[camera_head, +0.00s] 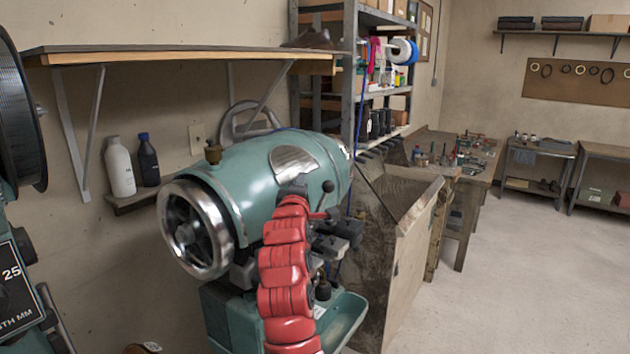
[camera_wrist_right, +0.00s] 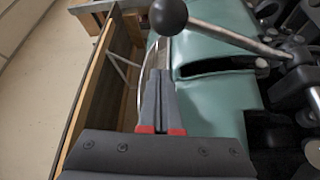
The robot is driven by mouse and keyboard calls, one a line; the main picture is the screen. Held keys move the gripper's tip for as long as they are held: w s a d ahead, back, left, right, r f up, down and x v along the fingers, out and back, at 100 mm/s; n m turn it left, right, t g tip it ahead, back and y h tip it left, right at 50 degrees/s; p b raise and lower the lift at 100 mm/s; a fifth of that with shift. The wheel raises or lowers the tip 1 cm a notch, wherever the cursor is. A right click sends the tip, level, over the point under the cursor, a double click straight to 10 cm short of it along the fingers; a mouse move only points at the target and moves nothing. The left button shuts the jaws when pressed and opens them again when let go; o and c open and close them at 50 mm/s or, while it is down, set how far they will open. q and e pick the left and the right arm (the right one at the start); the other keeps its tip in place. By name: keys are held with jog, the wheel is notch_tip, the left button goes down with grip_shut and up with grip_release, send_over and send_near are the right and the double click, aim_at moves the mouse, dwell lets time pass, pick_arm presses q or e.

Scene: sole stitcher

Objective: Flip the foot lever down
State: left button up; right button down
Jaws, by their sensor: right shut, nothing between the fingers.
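The teal sole stitcher (camera_head: 260,170) fills the middle of the head view. A lever with a black ball knob (camera_head: 328,186) stands up on its right side; I take it for the foot lever. In the right wrist view the knob (camera_wrist_right: 168,16) is at the top and its metal rod (camera_wrist_right: 225,35) slants down right to the black mechanism. My right gripper (camera_head: 297,182) is at the end of the red arm, left of the knob. In the wrist view my right gripper (camera_wrist_right: 160,50) is shut and empty, its tips below the knob, apparently apart from it. My left gripper is out of view.
A chrome handwheel (camera_head: 190,228) is on the machine's left end. Dark blocks and fittings (camera_head: 335,240) crowd its right side. A wooden panel (camera_head: 405,270) stands just right of it. A wall shelf (camera_head: 170,50) hangs behind. Open floor (camera_head: 520,260) lies to the right.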

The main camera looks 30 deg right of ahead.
jog(key=s+d+p, duration=0.2)
jog(key=s, duration=0.1)
jog(key=shift+s+d+f, duration=0.1)
jog(key=shift+d+f, duration=0.1)
jog(key=shift+f, duration=0.15)
